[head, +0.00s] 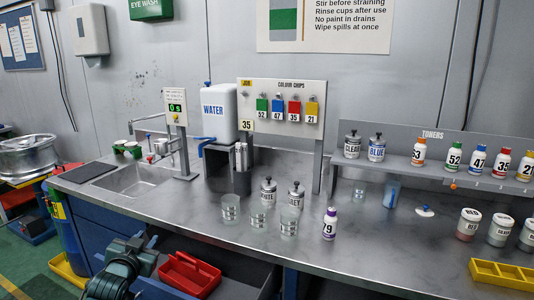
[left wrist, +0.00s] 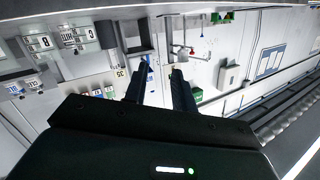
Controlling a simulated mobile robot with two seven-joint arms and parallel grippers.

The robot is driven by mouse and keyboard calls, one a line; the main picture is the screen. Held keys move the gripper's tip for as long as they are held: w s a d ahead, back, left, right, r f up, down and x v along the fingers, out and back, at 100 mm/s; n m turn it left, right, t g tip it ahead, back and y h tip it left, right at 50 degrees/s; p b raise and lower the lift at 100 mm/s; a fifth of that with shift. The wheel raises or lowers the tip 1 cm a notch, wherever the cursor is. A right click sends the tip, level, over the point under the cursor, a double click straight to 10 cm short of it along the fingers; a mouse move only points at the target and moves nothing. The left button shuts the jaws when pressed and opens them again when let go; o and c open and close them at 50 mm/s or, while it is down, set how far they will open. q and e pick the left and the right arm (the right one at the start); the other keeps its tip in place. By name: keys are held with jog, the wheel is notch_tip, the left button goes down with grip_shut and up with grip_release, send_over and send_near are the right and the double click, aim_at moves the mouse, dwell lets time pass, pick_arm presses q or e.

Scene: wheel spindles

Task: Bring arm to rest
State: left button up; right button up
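My left arm (head: 120,268) shows at the lower left of the head view, in front of the bench and beside a red tray. In the left wrist view my left gripper (left wrist: 161,68) has its two dark fingers apart, with nothing between them. I cannot make out its fingertips in the head view. My right arm and right gripper are not in view.
The steel bench (head: 330,262) holds clear cups (head: 260,217), a purple-labelled bottle (head: 329,224) and lidded jars (head: 470,224). A sink (head: 140,180) is at the left, a toner shelf (head: 430,168) at the right. A red tray (head: 188,275) and yellow tray (head: 503,273) stand near the front.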

pick_arm(q)
jog(key=s+d+f+g+h, duration=0.1)
jog(key=s+d+f, duration=0.4)
jog(key=s+f, duration=0.25)
jog(key=s+d+f+g+h, duration=0.1)
jog(key=s+d+f+g, duration=0.1)
jog(key=s+d+f, duration=0.45)
jog(key=s+d+f+g+h, duration=0.1)
jog(key=s+d+f, duration=0.1)
jog(key=s, duration=0.8)
jog(key=s+d+f+g+h, duration=0.1)
jog(key=s+d, duration=0.3)
jog(key=s, duration=0.7)
jog(key=shift+s+f+g, duration=0.25)
jog(key=shift+f+g, duration=0.05)
jog(key=shift+f, duration=0.6)
